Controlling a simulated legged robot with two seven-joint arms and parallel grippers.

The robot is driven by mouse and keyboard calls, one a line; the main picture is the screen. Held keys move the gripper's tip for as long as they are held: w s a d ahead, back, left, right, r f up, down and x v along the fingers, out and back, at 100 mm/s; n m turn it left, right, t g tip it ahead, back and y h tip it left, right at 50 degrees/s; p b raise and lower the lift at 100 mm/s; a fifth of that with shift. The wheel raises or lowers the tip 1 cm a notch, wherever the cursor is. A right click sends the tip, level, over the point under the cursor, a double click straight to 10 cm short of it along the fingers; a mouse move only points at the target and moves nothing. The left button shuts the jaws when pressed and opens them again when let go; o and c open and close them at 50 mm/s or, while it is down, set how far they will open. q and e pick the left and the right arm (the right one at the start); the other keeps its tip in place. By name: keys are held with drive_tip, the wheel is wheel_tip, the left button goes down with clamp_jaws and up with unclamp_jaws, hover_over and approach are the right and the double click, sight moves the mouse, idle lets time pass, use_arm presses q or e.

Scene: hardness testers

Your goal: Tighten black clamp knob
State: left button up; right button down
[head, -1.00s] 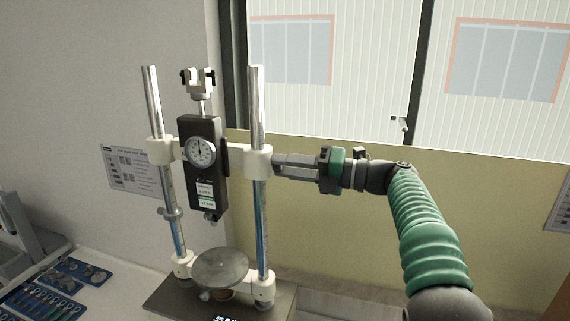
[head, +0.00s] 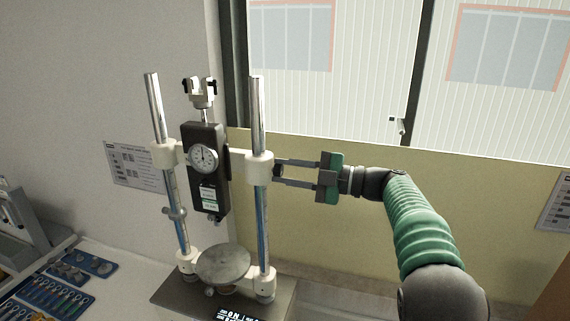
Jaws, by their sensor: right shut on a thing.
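The hardness tester stands on a dark base (head: 178,292), with two upright metal posts and a black gauge (head: 203,160) between them. A white clamp block (head: 259,167) sits around the right post. The black clamp knob (head: 279,170) sticks out from the right side of this block, small and partly hidden by the fingers. My right gripper (head: 281,171) reaches in from the right and is shut on the knob, one finger above it and one below. My left gripper is not in view.
A round metal plate (head: 223,263) sits low between the posts. Blue trays with small parts (head: 53,297) lie at the lower left. A grey device (head: 22,225) stands at the left edge. A window and yellow wall panel (head: 350,225) are behind.

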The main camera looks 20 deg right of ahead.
drive_tip(key=m+p, duration=0.2)
drive_tip(key=m, duration=0.1)
drive_tip(key=shift+m, duration=0.3)
drive_tip(key=shift+f+m+p, duration=0.2)
drive_tip(key=shift+m+p, duration=0.3)
drive_tip(key=shift+f, duration=0.1)
drive_tip(key=c, duration=1.4)
unclamp_jaws()
drive_tip(key=shift+o, duration=1.3)
drive_tip(key=shift+w+d, duration=0.2)
